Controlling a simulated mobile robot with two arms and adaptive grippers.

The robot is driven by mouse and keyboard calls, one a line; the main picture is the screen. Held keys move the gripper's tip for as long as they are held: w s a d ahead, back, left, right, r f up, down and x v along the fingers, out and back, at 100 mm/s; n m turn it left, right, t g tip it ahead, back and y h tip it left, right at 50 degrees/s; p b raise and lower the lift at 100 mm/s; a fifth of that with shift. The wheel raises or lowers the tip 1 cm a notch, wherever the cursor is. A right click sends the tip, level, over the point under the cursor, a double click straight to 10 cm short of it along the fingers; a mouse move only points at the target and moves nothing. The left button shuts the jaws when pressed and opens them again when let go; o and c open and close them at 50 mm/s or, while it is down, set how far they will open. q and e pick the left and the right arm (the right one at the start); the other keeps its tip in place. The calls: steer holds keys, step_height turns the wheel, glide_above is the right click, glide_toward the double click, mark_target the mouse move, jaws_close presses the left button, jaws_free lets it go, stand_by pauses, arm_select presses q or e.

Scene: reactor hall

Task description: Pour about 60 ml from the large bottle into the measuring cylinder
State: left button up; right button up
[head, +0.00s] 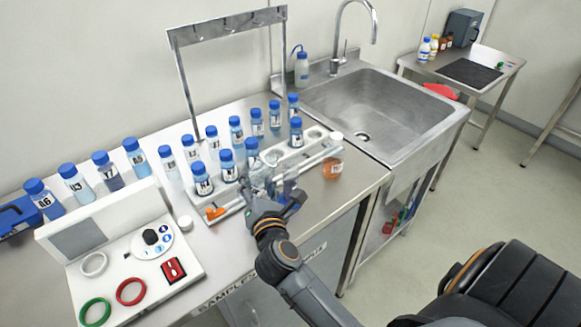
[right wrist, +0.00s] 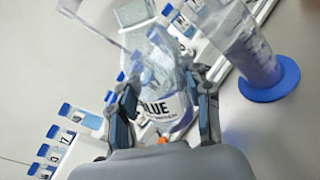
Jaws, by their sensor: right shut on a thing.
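My right gripper (head: 276,193) is low over the front of the steel bench, beside the bottle rack. In the right wrist view its fingers (right wrist: 163,108) are shut on a large clear bottle (right wrist: 158,62) with a white label reading BLUE. The measuring cylinder (right wrist: 244,45), clear with a round blue base (right wrist: 270,82), stands close to the right of the bottle in that view. In the head view the gripper and clear parts overlap, so the bottle and cylinder are hard to separate. The bottle's tilt and liquid level cannot be told. My left gripper is not in view.
A rack (head: 237,205) of blue-capped bottles lies just behind the gripper. A control panel (head: 112,268) is at left, a sink (head: 375,108) at right. Bare bench lies at front right.

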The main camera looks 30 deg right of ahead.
mark_target(255, 191)
steer(key=f, duration=0.1)
steer(key=f+n+b, duration=0.1)
steer(key=f, duration=0.1)
steer(key=shift+w+a, duration=0.15)
steer(key=shift+a, duration=0.05)
steer(key=shift+a+n, duration=0.2)
steer(key=shift+n, duration=0.5)
steer(key=shift+r+n+h+p, duration=0.3)
steer(key=shift+r+n+p, duration=0.1)
steer(key=shift+r+p, duration=0.3)
steer(key=shift+w+a+r+n+p, duration=0.1)
steer(key=shift+a+r+n+p, duration=0.05)
steer(key=shift+n+p, duration=0.25)
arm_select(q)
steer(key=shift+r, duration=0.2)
arm_select(e)
steer(key=shift+a+f+n+t, duration=0.1)
steer(key=shift+f+n+t, duration=0.25)
steer(key=shift+n, duration=0.75)
steer(key=shift+a, duration=0.1)
